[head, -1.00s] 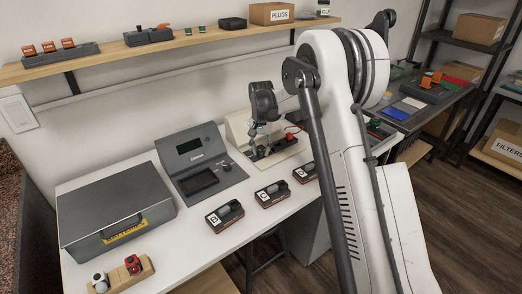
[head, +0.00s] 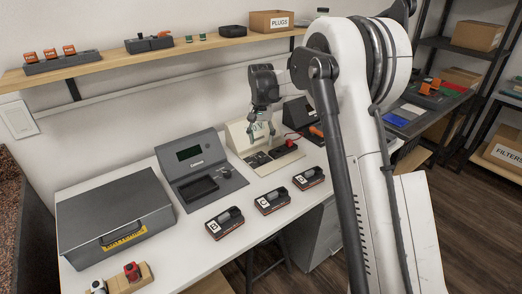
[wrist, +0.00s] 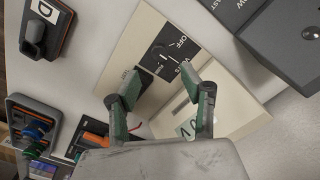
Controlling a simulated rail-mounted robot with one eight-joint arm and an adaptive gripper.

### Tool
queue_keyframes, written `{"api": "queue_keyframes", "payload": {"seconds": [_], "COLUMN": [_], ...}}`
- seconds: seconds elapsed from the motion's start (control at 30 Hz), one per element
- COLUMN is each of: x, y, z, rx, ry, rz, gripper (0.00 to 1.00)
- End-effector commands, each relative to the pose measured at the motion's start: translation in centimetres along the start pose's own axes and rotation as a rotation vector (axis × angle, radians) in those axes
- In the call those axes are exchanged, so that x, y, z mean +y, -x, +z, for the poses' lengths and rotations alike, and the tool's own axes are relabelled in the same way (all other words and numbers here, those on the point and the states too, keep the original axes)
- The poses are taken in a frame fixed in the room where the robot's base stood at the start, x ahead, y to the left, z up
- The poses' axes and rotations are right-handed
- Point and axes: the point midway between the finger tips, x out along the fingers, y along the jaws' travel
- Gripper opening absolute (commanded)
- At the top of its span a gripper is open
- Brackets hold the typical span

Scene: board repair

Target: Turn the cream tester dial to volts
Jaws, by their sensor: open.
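The cream tester (head: 240,135) stands at the back of the white bench in the head view, with a sloped cream housing and a flat front panel. In the wrist view its cream panel (wrist: 135,50) carries a black dial plate (wrist: 168,50) marked OFF and VOLTS. The knob's pointing direction is too small to tell. My gripper (wrist: 163,76) is open and empty, with its green-padded fingertips apart on either side of the plate's lower end. In the head view my gripper (head: 263,134) hangs over the tester panel. I cannot tell whether the fingers touch it.
A grey console (head: 200,165) stands left of the tester, with a grey case (head: 115,215) further left. Dark modules marked B (head: 225,222), C (head: 272,199) and D (head: 308,178) line the bench's front. A dark unit (head: 297,112) stands right of the tester. A shelf (head: 120,58) runs above.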

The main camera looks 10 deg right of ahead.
Motion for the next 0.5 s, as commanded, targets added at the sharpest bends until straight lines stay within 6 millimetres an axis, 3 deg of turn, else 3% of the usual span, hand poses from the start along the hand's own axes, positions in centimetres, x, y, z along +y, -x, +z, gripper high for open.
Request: {"api": "queue_keyframes", "payload": {"seconds": [0.2, 0.5], "x": [0.0, 0.0], "y": [3.0, 4.0], "z": [0.0, 0.0], "rx": [0.0, 0.0], "ry": [0.0, 0.0], "rz": [0.0, 0.0], "gripper": [0.42, 0.42]}}
